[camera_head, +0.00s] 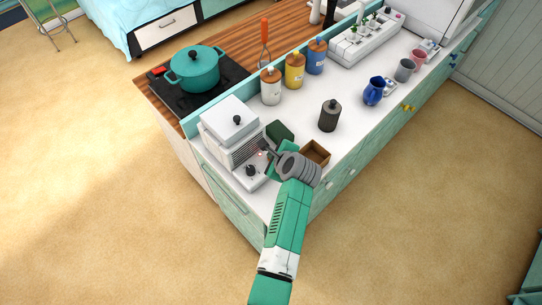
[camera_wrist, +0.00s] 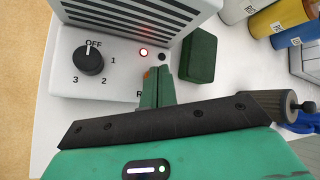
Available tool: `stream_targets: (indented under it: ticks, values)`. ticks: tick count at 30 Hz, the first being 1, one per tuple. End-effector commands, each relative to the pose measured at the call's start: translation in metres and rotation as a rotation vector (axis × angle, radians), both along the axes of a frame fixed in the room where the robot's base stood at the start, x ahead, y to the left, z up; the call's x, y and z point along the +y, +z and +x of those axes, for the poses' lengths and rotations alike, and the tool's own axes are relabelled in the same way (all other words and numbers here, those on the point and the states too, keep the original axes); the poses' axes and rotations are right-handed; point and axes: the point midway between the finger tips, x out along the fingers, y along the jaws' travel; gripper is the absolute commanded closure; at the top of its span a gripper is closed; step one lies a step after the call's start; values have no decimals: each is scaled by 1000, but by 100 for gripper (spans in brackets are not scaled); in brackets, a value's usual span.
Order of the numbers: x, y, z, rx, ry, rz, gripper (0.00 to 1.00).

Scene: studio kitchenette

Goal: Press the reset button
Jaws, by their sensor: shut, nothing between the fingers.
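A white appliance with a vented box (camera_head: 233,118) stands at the near left end of the counter. Its front panel (camera_wrist: 115,85) has a black knob (camera_wrist: 89,61) turned to OFF, a glowing red light (camera_wrist: 143,52) and a small black round part (camera_wrist: 162,57). A label starting with "R" (camera_wrist: 138,94) is partly hidden by my gripper. My gripper (camera_wrist: 157,73) is shut and empty, its fingertips over the right part of the panel. A small orange-red patch (camera_wrist: 147,74) shows at the fingertips; I cannot tell whether it is a button, or whether they touch the panel.
A dark green block (camera_wrist: 198,55) lies right of the appliance. A brown open box (camera_head: 315,152) and a dark grey canister (camera_head: 330,116) stand farther right. White, yellow and blue jars (camera_head: 294,70) stand behind. The counter's right front holds several mugs.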

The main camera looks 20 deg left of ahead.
Motion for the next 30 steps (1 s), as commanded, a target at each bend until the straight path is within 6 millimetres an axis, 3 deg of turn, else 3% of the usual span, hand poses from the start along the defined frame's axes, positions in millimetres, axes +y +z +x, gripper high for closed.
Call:
stream_targets:
  ticks: [20,30]
  values:
    - [0,-5,0,0,0,0,100]
    - [0,10,0,0,0,0,100]
